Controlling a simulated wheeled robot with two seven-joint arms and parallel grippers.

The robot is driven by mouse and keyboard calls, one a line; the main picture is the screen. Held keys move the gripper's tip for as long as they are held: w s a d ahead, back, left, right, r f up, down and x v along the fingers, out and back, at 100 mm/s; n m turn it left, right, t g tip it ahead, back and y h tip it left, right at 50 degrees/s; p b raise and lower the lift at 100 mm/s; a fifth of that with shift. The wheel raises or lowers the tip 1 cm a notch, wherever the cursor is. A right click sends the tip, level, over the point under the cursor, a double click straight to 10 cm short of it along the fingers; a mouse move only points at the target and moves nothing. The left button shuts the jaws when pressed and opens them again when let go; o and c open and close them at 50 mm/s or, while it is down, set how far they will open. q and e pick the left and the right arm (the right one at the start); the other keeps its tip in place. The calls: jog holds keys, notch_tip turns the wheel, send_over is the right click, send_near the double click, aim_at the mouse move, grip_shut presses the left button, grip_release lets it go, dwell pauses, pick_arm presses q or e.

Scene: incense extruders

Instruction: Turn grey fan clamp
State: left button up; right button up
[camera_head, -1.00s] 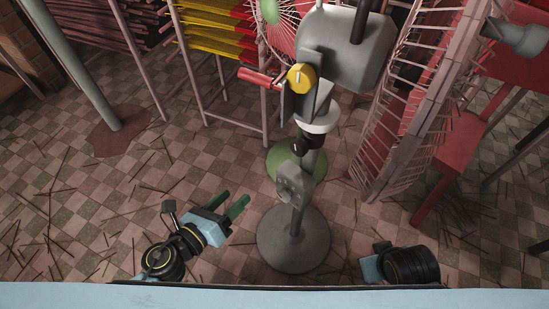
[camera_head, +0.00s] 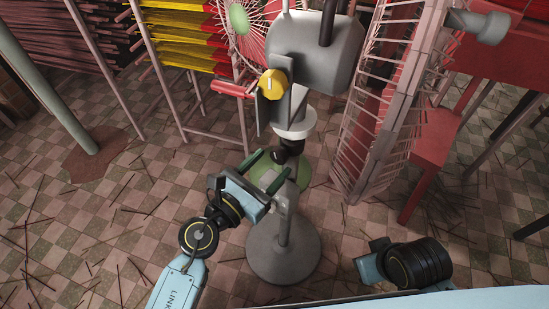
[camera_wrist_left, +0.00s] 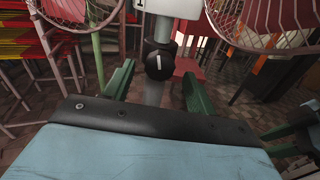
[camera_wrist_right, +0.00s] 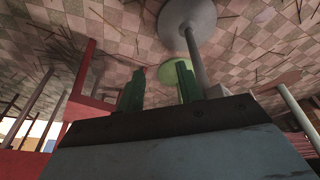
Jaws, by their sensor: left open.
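The grey fan's stand (camera_head: 283,250) has a round base and a thin pole. A dark clamp knob (camera_head: 290,147) sits on the pole under the fan's white collar.
A yellow knob (camera_head: 272,84) is on the grey fan head (camera_head: 322,50). A green round base (camera_head: 266,176) stands behind the pole. A pink wire fan cage (camera_head: 385,110) and red furniture (camera_head: 432,145) are at right. Loose sticks litter the tiled floor (camera_head: 150,235).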

pick_arm(q)
jog(key=shift+x, duration=1.25)
pick_arm(e)
jog(key=shift+s+a+r, duration=0.1)
jog(key=shift+r, duration=0.35)
pick_arm(q)
jog(key=c, duration=1)
jog(key=n+p, duration=0.3)
jog(key=n, duration=0.2)
jog(key=n+p, duration=0.3)
jog(key=n, duration=0.3)
jog(key=shift+n, duration=0.4)
jog(key=shift+n+p, duration=0.55)
jog(key=shift+n, duration=0.65)
jog(key=shift+n+p, duration=0.5)
jog(key=shift+n, duration=0.8)
pick_arm(e)
jog(key=s+d+f, duration=0.3)
jog(key=f, duration=0.6)
jog(key=s+d+f+g+h, duration=0.1)
jog(key=s+d+f, duration=0.2)
jog(key=f, duration=0.7)
jog(key=shift+d, duration=0.65)
